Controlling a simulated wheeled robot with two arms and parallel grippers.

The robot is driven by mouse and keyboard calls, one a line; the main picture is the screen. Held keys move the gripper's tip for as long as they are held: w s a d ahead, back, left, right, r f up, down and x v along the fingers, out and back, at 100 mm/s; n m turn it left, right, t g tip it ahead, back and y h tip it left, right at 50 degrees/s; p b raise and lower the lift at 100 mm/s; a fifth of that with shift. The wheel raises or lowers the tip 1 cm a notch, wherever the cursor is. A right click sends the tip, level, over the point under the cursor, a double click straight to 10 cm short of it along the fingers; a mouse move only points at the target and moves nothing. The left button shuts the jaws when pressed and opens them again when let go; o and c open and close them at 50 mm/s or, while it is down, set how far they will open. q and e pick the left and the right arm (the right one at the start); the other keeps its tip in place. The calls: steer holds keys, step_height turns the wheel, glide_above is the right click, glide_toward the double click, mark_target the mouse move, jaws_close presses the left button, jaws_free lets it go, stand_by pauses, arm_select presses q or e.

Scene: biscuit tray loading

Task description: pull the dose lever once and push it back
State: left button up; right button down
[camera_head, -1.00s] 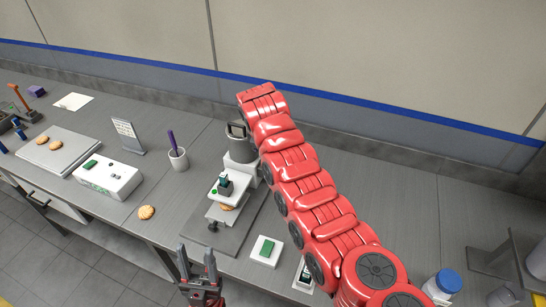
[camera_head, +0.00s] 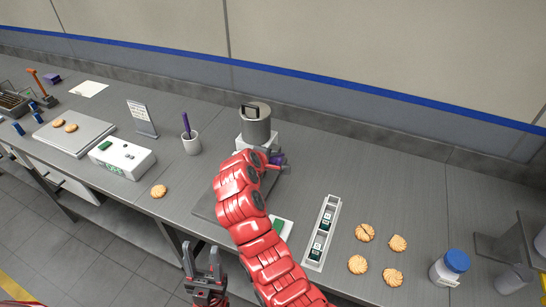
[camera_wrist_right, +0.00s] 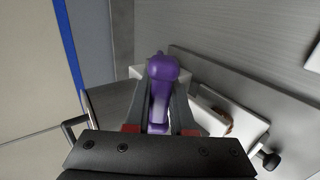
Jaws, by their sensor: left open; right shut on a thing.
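The dosing machine (camera_head: 257,124) stands at the back of the bench, with a grey pot with a black handle on top. The purple dose lever (camera_wrist_right: 160,75) runs between the fingers of my right gripper (camera_wrist_right: 158,98) in the right wrist view, and the gripper is shut on it. In the head view a bit of purple lever (camera_head: 278,159) shows at the machine's right side; my red right arm hides most of the machine's lower part. My left gripper (camera_head: 201,258) is open and empty, low at the bench's front edge.
A white tray with green-labelled packs (camera_head: 322,232) and several biscuits (camera_head: 365,232) lie right of my arm. A blue-lidded jar (camera_head: 449,266) stands further right.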

steer(key=shift+s+a+f+t, duration=0.1)
steer(key=shift+s+f+t, duration=0.05)
steer(key=shift+f+t, duration=0.15)
steer(key=c, duration=0.8)
jaws_free()
steer(key=shift+o, duration=0.2)
steer(key=shift+r, duration=0.15)
